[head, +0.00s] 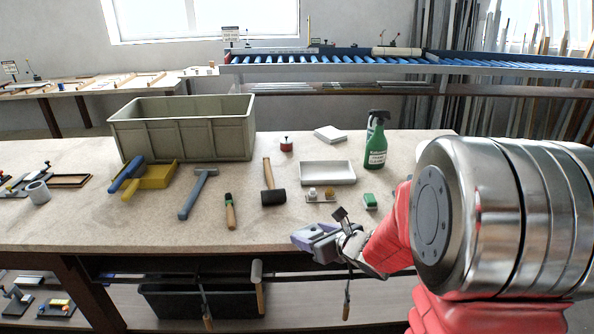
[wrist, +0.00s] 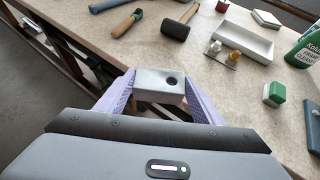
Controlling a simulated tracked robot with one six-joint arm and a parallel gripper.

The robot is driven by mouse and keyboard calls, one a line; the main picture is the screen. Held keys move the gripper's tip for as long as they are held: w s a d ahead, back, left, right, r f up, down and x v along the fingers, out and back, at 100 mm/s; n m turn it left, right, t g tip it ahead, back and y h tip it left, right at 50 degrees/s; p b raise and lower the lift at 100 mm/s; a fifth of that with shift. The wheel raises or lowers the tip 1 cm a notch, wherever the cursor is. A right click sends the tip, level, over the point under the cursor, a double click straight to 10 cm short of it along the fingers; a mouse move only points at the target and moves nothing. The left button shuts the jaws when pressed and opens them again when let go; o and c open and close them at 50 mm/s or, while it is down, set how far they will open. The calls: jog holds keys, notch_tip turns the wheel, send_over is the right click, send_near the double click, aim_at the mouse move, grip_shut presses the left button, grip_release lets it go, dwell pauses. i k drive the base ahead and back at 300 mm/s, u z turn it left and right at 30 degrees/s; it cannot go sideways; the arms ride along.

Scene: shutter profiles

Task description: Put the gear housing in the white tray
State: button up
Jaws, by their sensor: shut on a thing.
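The gear housing is a grey metal block with a round dark hole (wrist: 160,86). My gripper (wrist: 158,92) is shut on it, with a pale purple finger at each side. In the head view my gripper (head: 318,240) is at the front edge of the workbench, and the fingers mostly hide the housing there. The white tray (head: 327,173) is a shallow, empty rectangular tray on the bench, beyond my gripper. It also shows at the upper right of the wrist view (wrist: 243,38), apart from the housing.
A small plate with white and brass knobs (head: 321,195) lies just in front of the tray. A green and white block (head: 370,201) and a green spray bottle (head: 376,143) are on the right. A black mallet (head: 273,196) lies left of the tray; a large grey-green crate (head: 185,135) stands farther left.

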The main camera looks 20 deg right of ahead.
aim_at(328, 178)
jog(key=u, duration=0.3)
jog(key=i, duration=0.9)
jog(key=u, duration=0.2)
